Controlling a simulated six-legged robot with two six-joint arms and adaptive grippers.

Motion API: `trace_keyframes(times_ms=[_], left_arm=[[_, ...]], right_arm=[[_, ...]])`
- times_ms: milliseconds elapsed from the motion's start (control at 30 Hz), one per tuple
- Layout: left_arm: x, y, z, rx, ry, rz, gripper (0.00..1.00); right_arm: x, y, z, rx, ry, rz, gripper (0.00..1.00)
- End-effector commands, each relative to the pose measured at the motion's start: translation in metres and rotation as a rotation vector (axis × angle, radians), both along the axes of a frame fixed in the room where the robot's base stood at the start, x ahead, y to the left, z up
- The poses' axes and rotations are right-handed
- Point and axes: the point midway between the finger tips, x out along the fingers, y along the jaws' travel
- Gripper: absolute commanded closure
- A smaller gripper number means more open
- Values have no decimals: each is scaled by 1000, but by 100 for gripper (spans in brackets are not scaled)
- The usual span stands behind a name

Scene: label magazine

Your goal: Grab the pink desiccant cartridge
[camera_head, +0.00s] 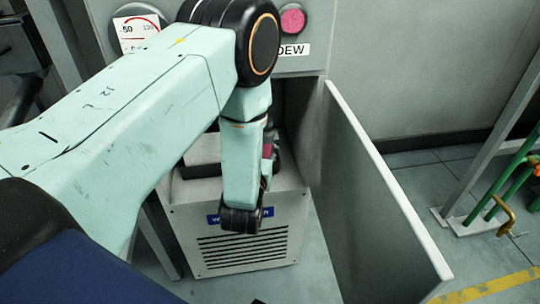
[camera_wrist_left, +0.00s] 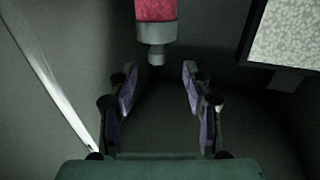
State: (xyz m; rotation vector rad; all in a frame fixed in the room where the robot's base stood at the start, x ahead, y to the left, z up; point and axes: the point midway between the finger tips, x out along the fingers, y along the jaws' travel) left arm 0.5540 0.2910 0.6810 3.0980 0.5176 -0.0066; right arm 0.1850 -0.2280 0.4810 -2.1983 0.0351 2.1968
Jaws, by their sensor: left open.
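The pink desiccant cartridge (camera_wrist_left: 156,10) hangs at the top of the left wrist view, with a grey collar and a small stub below the pink part. Its upper part is cut off by the frame edge. In the head view only a pink sliver of it (camera_head: 267,150) shows behind my left forearm. My left gripper (camera_wrist_left: 159,76) is open and empty. Its two fingers stand either side of the space just below the stub, and the cartridge is beyond the fingertips. In the head view my own wrist hides most of the gripper. My right gripper is not in view.
A light door panel (camera_head: 375,190) stands open right of the cabinet. A vented grey box (camera_head: 245,250) with a blue label is below my wrist. A round pink indicator (camera_head: 293,20) is above the DEW label. Green pipes (camera_head: 510,180) stand at far right.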

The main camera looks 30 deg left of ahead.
Motion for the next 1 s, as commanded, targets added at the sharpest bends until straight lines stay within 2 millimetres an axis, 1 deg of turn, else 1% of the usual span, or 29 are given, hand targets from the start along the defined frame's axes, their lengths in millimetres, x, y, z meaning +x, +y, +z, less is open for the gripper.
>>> trace_keyframes(times_ms=[267, 467, 633, 733, 967, 1000], left_arm=[[26, 0, 1, 3, -11, 1, 50], [49, 0, -2, 2, -11, 1, 50], [68, 7, -2, 1, -7, 3, 50], [73, 9, -1, 3, -8, 1, 50], [74, 12, 0, 2, -6, 2, 50], [74, 13, 0, 2, -6, 2, 54]], right_arm=[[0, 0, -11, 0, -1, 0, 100], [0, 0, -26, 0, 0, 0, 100], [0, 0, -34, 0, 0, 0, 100], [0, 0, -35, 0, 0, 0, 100], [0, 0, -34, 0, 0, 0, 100], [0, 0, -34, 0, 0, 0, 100]])
